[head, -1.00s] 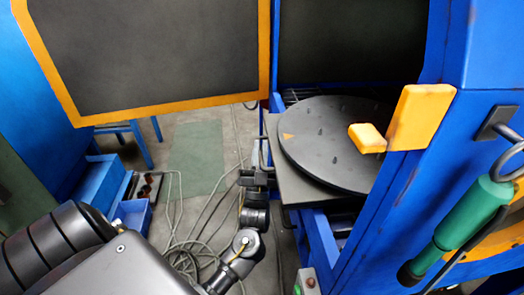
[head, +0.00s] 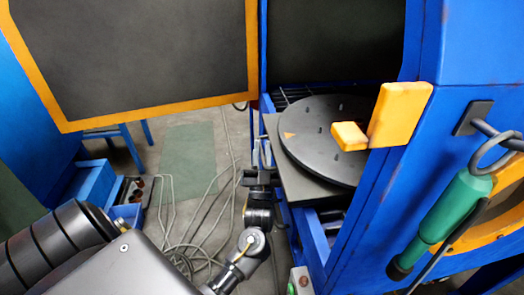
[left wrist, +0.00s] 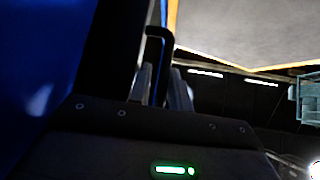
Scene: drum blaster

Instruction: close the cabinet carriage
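The cabinet carriage (head: 286,185) is a dark slab carrying a round black turntable (head: 315,160), standing out of the blue cabinet (head: 375,215). A dark bar handle on its left edge shows in the left wrist view as a black hooked bar (left wrist: 158,34). My left gripper (head: 262,153) is at this edge, its pale fingers pointing toward the handle. In the left wrist view the fingers (left wrist: 160,86) stand apart on either side of the bar; firm contact cannot be made out. My right gripper is not in view.
An orange-framed dark door panel (head: 135,55) hangs open at upper left. A yellow block (head: 400,112) and a green-handled tool (head: 450,215) are on the cabinet's right side. Cables (head: 190,235) lie on the floor. A small button box (head: 300,280) is at the bottom.

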